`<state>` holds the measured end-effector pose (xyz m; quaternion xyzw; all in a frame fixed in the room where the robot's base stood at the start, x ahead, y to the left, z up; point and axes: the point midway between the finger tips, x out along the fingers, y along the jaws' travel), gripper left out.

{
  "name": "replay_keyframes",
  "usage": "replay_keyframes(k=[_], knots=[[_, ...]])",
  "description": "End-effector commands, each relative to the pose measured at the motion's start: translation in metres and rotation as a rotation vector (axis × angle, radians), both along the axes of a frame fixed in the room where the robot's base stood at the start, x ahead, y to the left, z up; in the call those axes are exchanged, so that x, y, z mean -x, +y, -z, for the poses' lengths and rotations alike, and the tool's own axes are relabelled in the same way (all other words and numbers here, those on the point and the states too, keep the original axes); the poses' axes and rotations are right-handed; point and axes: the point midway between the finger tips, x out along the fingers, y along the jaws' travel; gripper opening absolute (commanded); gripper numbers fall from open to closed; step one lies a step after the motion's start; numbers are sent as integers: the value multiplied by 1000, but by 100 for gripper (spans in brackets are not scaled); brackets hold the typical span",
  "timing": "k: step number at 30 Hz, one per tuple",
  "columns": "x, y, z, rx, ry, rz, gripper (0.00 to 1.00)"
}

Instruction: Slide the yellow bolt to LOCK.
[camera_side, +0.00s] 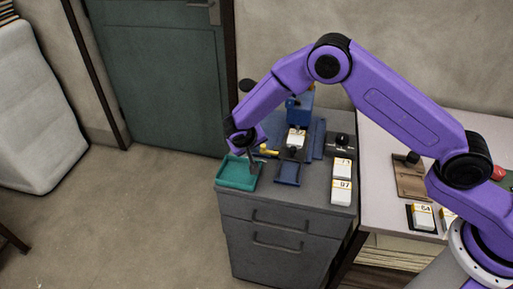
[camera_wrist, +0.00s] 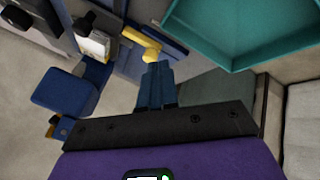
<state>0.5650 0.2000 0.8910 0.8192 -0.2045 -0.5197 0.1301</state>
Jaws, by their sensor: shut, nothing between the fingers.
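The yellow bolt (camera_side: 270,151) shows as a small yellow bar beside the blue fixture, just right of my gripper in the side view. In the wrist view the yellow bolt (camera_wrist: 142,38) is near the top middle, with a bent end. My gripper (camera_side: 251,160) points down above the grey cabinet, close to the teal tray. In the wrist view my gripper (camera_wrist: 155,68) is shut and empty, its fingertips just below the bolt's bent end. I cannot tell whether they touch it. No LOCK marking is readable.
The teal tray (camera_side: 236,187) sits at the cabinet's left front corner. A blue fixture (camera_side: 300,107) stands behind, with a small blue tray (camera_side: 288,173) in front. White boxes (camera_side: 342,191) stand at the right edge. The grey cabinet top (camera_side: 308,193) has some bare room in front.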

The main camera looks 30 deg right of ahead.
Motion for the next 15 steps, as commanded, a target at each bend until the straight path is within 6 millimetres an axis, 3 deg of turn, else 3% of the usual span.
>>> replay_keyframes(k=[6,15], knots=[[14,19,-31,-4,-2,-2,0],[23,29,-49,-2,-1,-1,0]])
